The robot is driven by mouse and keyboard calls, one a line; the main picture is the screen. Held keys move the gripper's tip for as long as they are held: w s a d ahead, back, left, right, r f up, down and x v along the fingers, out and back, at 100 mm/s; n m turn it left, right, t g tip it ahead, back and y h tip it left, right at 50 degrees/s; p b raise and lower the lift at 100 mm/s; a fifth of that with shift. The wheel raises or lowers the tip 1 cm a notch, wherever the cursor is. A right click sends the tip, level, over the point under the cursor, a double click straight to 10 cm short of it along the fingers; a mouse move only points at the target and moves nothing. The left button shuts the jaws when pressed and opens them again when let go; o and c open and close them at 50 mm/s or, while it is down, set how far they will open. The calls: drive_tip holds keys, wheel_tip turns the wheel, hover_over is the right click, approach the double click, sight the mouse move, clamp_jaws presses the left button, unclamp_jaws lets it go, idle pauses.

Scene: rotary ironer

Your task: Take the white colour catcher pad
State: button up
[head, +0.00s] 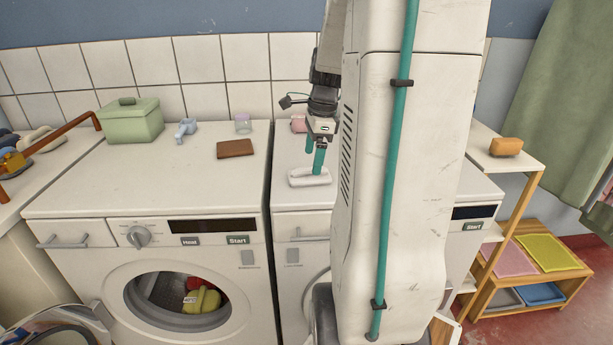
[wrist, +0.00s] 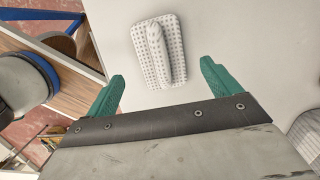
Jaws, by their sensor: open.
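The white colour catcher pad (head: 309,178) lies on top of the right-hand washing machine, near its front edge. In the wrist view the pad (wrist: 158,52) is a dotted white rectangle with a raised ridge along its middle. My gripper (head: 314,160) is above the pad in the head view, its green fingers pointing down. In the wrist view my gripper (wrist: 163,78) is open, with one finger on each side and the pad ahead between them. Nothing is between the fingers. I cannot tell the exact height above the pad.
The left washing machine top (head: 150,185) carries a green box (head: 132,122), a blue-grey scoop (head: 186,128), a small jar (head: 243,124) and a brown block (head: 235,148). A pink item (head: 298,124) sits behind my gripper. A shelf with an orange block (head: 506,146) stands at the right.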

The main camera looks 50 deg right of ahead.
sight(310, 167)
drive_tip(key=f, duration=0.4)
drive_tip(key=shift+w+a+f, duration=0.15)
drive_tip(key=shift+w+a, duration=0.15)
drive_tip(key=shift+w, duration=0.1)
drive_tip(key=c, duration=1.1)
drive_tip(key=shift+o, duration=0.2)
